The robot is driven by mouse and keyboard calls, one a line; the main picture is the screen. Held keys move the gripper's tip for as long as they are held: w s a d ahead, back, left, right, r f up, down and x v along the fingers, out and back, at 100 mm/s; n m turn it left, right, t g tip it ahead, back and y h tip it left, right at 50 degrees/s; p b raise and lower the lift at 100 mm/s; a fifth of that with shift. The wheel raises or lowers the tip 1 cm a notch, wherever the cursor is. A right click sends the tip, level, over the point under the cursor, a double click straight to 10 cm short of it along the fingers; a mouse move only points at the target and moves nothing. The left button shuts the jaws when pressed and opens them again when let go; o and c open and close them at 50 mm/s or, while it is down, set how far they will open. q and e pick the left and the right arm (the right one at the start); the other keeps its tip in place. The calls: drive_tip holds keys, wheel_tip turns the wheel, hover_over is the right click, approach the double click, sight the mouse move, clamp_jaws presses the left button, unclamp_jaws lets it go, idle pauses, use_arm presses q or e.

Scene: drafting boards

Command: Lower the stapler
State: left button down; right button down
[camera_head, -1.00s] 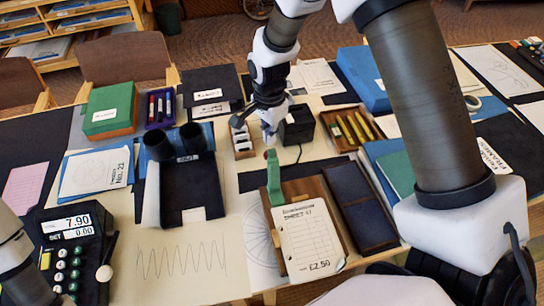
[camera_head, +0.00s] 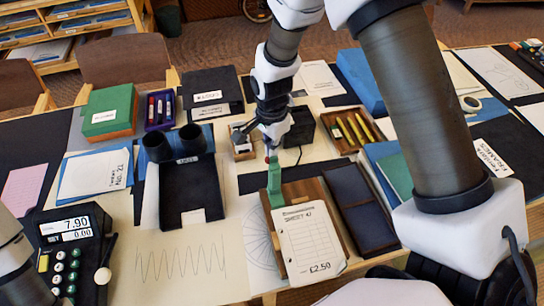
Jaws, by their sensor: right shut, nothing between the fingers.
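A green upright piece (camera_head: 274,178), which looks like the stapler, stands at the upper left corner of a wooden board (camera_head: 316,192). A white sheet (camera_head: 307,240) with handwriting lies on the board just below it. My right gripper (camera_head: 269,152) is shut and empty, pointing down. Its tip is at the top of the green piece; I cannot tell whether they touch. A small red spot shows at this tip. Of my left arm only a link shows at the lower left edge; its gripper is out of view.
A dark box (camera_head: 302,126) and a small white-and-wood holder (camera_head: 241,143) stand close around my right gripper. A wooden pen tray (camera_head: 350,128) is right of them. A dark folder (camera_head: 362,205) lies beside the board. A black till-like device (camera_head: 72,250) is at lower left.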

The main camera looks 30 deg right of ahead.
drive_tip(key=shift+s+a, duration=0.15)
drive_tip(key=shift+s, duration=0.4)
drive_tip(key=shift+s+a, duration=0.15)
drive_tip(key=shift+s, duration=0.35)
wheel_tip(320, 180, up, 6)
drive_tip(key=p, duration=0.6)
drive_tip(key=shift+r+p, duration=0.15)
drive_tip(key=shift+p, duration=0.2)
